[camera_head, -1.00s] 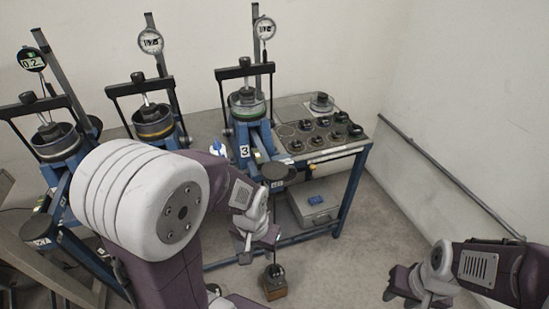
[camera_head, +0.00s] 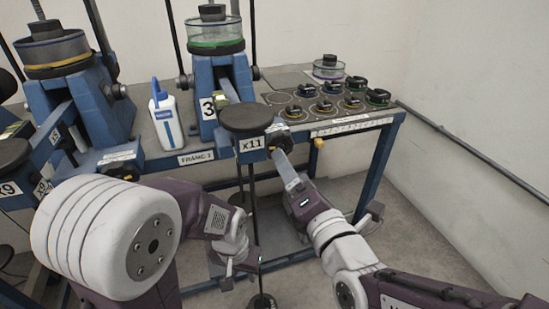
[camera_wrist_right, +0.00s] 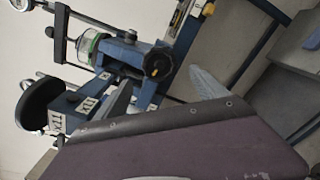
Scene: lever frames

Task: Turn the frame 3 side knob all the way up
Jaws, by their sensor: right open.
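Frame 3, with its "3" label (camera_head: 207,108), is the blue lever frame at the middle of the head view. Its black side knob (camera_head: 280,138) is beside the x11 plate (camera_head: 252,144); a black knob (camera_wrist_right: 158,62) also shows ahead of the fingers in the right wrist view. My right gripper (camera_head: 286,165) is open, its pale finger just below the knob; contact cannot be told. My left gripper (camera_head: 243,270) hangs low, apparently open and empty, left of the right arm.
A black disc (camera_head: 246,117) sits above the x11 plate, close to the knob. A white bottle (camera_head: 166,118) stands left of frame 3. Several small dark-topped pots (camera_head: 325,108) are on the table's right side. A wall rail (camera_head: 465,150) runs at right.

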